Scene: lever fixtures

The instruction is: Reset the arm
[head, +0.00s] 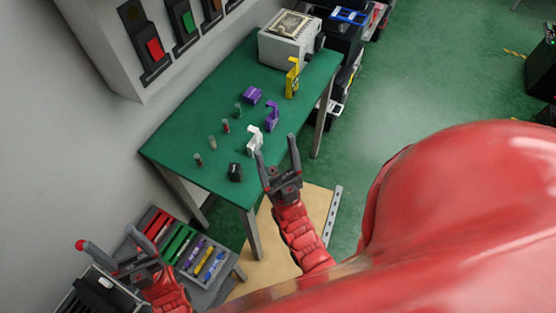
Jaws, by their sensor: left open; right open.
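My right gripper (276,147) is open, its two fingers spread over the front edge of the green table (185,135). Its fingers appear empty, close to a white bracket-shaped part (254,141) in the picture; I cannot tell whether they touch. My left gripper (106,238) is open at the lower left, above or beside a dark box with a white top (106,289). A red rounded tip (81,244) shows by its left finger; I cannot tell whether it belongs to the finger or to a lever. The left fingers are partly hard to make out.
Purple, yellow and black parts and several small vials stand on the table, with a grey machine (290,42) at its back. A rack of coloured strips (187,248) stands below. Wall switches (154,48) are at upper left. Green floor (420,90) is open at right.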

